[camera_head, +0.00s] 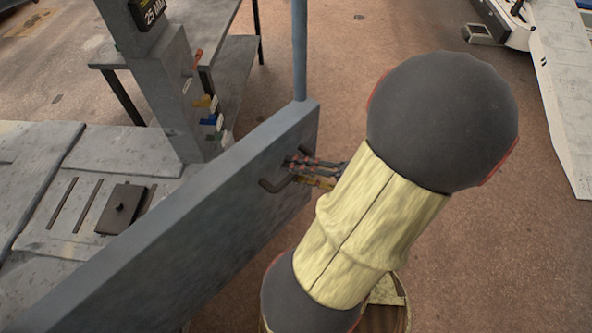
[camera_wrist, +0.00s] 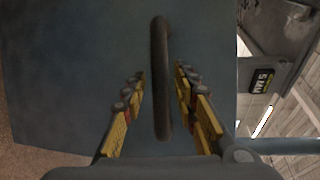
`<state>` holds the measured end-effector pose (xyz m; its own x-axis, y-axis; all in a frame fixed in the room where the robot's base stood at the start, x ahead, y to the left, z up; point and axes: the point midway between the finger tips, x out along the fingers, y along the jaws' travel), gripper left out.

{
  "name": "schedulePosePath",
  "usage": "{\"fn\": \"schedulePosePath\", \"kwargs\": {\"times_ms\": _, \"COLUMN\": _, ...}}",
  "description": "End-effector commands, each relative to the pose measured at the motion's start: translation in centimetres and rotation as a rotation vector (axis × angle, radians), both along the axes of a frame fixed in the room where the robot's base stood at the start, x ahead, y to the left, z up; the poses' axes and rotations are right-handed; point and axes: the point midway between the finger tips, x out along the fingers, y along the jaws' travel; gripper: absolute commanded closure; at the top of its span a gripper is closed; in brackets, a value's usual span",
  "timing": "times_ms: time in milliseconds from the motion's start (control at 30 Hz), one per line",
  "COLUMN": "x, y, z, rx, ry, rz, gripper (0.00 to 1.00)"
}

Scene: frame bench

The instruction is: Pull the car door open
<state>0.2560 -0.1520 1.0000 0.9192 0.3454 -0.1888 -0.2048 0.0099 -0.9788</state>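The car door is a flat blue-grey panel (camera_head: 190,225) standing upright across the left half of the head view. It also fills most of the wrist view (camera_wrist: 70,75). Its dark bar handle (camera_head: 268,186) sits near the panel's far end and runs lengthwise through the middle of the wrist view (camera_wrist: 161,75). My gripper (camera_head: 293,168) is at the handle. In the wrist view my gripper (camera_wrist: 159,80) is open, with one yellow and dark finger on each side of the bar and a gap on both sides. My arm hides part of the right side of the head view.
A grey bench (camera_head: 120,155) with a dark plate (camera_head: 124,209) lies behind the door. A grey column (camera_head: 170,85) and a thin blue post (camera_head: 299,50) rise there. A white ramp (camera_head: 562,95) stands at far right. Brown floor is clear between.

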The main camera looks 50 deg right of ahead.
Motion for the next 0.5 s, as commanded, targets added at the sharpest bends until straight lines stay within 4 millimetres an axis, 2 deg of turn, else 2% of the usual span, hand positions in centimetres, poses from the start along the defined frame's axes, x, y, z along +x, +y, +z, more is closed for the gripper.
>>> {"fn": "schedulePosePath", "kwargs": {"times_ms": 333, "x": -0.1, "y": -0.1, "z": 0.1, "rx": 0.000, "ry": -0.001, "rz": -0.001, "gripper": 0.67}}
{"fn": "schedulePosePath", "kwargs": {"times_ms": 500, "x": -1.1, "y": -0.5, "z": 0.3, "rx": 0.000, "ry": -0.001, "rz": -0.003, "gripper": 0.67}}
